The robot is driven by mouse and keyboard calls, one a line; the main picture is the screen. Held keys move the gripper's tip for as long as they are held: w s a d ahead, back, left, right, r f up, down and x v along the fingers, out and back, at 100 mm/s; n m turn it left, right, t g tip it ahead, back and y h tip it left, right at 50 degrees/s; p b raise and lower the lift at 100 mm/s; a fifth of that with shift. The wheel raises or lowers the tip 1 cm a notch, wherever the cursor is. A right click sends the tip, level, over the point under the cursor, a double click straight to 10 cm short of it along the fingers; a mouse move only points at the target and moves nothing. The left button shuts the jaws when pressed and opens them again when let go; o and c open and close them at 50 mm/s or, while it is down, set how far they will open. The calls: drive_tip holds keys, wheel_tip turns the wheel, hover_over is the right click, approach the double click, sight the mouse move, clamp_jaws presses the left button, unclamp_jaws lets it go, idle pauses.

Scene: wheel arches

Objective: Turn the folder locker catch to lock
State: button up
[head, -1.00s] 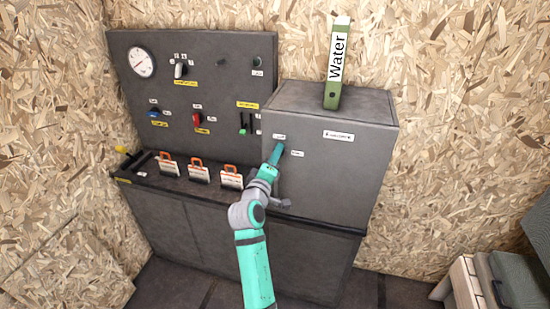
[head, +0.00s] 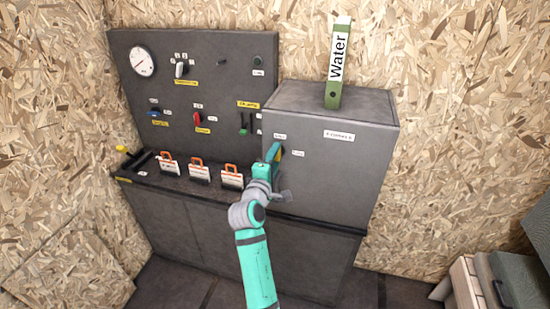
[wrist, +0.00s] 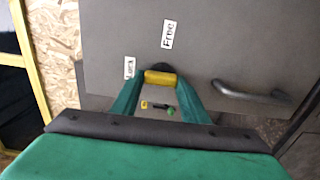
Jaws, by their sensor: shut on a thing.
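The folder locker (head: 335,170) is the dark grey box on the right of the bench in the head view. Its catch (wrist: 160,77) is yellow on a dark round base in the wrist view. My gripper (head: 273,152) is at the locker's front left. In the wrist view my gripper (wrist: 157,80) has its green fingers on either side of the catch, shut on it. A "Free" label (wrist: 168,34) is above the catch and a "Lock" label (wrist: 129,68) is to its left. The fingers hide part of the catch, so its exact angle is unclear.
A green "Water" binder (head: 338,65) stands on the locker. A curved handle (wrist: 250,95) is right of the catch in the wrist view. Green-grey cases (head: 510,275) sit at lower right.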

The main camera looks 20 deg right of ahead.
drive_tip(key=o, duration=1.1)
drive_tip(key=shift+c, duration=0.2)
drive_tip(key=v, duration=1)
drive_tip(key=shift+s+a, duration=0.3)
drive_tip(key=shift+f, duration=0.1)
